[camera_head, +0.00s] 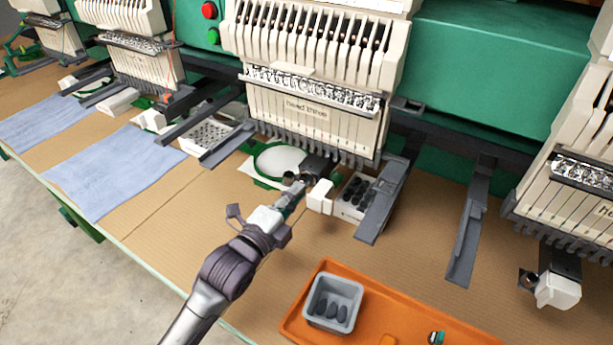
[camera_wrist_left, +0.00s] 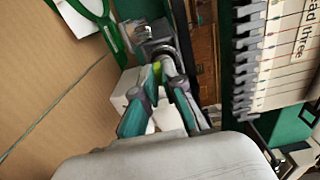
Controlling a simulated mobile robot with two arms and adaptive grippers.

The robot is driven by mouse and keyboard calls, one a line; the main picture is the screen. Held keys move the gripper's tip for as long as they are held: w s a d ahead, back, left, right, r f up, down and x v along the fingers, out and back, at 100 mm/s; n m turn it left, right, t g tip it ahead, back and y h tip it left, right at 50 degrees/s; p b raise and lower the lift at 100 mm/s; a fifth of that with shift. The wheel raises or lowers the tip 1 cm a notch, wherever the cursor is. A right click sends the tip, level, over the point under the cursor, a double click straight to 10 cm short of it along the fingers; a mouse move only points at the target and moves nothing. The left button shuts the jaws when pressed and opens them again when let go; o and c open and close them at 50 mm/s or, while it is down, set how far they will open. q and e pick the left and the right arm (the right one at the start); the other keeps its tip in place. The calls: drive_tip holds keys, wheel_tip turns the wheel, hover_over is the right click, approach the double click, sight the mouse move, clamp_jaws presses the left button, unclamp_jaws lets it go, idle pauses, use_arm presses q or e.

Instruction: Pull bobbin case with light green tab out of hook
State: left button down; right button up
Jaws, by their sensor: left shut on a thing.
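My left gripper (camera_head: 292,186) reaches in from the left to the hook under the middle embroidery head, marked "head three". In the left wrist view its fingers (camera_wrist_left: 162,72) are shut on the light green tab (camera_wrist_left: 156,70) of the bobbin case. The case body is mostly hidden by the fingers, and I cannot tell how far it sits in the hook. The metal hook (camera_wrist_left: 158,47) shows just past the fingertips. In the head view the dark hook housing (camera_head: 316,167) is just beyond the gripper, beside a white block (camera_head: 320,197). My right gripper is not in view.
An orange tray (camera_head: 300,318) at the front holds a grey bin (camera_head: 350,323) of dark oval pieces and a small green-and-metal item (camera_head: 436,338). A white box (camera_head: 345,210) of dark pieces stands right of the hook. Grey arms (camera_head: 378,215) and a green hoop (camera_head: 262,181) flank the gripper closely.

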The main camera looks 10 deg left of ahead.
use_arm(q)
drive_tip(key=shift+s+a, duration=0.25)
drive_tip(key=shift+s, duration=0.35)
drive_tip(key=s+p, duration=0.1)
drive_tip(key=s+a+r+p, duration=0.1)
drive_tip(key=s+r+p, duration=0.1)
drive_tip(key=shift+s+a, duration=0.25)
drive_tip(key=shift+s, duration=0.1)
idle(0.3)
